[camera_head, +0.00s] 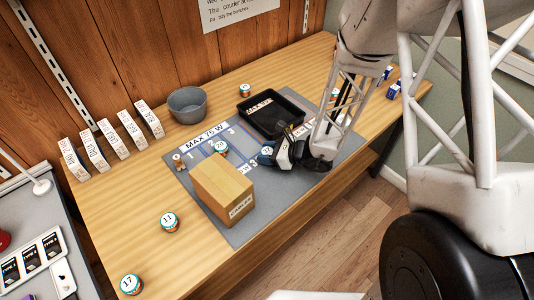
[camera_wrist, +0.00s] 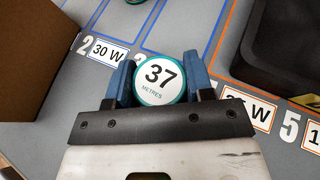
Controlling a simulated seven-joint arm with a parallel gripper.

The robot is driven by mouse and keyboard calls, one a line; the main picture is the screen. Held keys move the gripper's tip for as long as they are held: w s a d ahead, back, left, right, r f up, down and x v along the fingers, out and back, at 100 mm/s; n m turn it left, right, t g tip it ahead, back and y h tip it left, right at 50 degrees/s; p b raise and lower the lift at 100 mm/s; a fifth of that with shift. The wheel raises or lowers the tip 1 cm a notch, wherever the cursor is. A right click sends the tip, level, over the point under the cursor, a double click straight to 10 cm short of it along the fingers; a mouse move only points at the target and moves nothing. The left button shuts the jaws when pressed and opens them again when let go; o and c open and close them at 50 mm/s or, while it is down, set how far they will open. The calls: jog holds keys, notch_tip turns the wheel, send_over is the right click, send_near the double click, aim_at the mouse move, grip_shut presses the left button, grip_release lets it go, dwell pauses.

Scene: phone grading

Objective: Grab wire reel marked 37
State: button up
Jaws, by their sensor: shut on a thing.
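The wire reel marked 37 (camera_wrist: 160,77) has a white top with a teal rim and sits between the two blue fingers of my gripper (camera_wrist: 159,80) in the wrist view. The fingers are shut on its sides. Its number faces up and the fingers hide its flanks. In the head view my gripper (camera_head: 272,152) is low over the grey mat (camera_head: 238,237), right of the cardboard box. I cannot tell whether the reel touches the mat.
A cardboard box (camera_head: 221,190) stands left of my gripper and a black tray (camera_head: 273,130) behind it. Other reels, such as 11 (camera_head: 169,222) and 17 (camera_head: 131,284), stand on the wooden table. A grey bowl (camera_head: 187,107) is at the back.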

aim_at(267, 152)
jog(key=shift+r, duration=0.25)
jog(key=shift+r, duration=0.85)
jog(key=shift+s+d+r, duration=0.1)
jog(key=shift+s+r, duration=0.15)
jog(key=shift+r, duration=0.5)
jog(key=s+d, duration=0.2)
jog(key=s, duration=0.2)
jog(key=s+d+r, duration=0.1)
jog(key=s, duration=0.4)
jog(key=s+d, duration=0.2)
jog(key=s, duration=0.3)
jog(key=shift+s+d+r, duration=0.15)
jog(key=shift+s+d, duration=0.05)
jog(key=shift+d, duration=0.15)
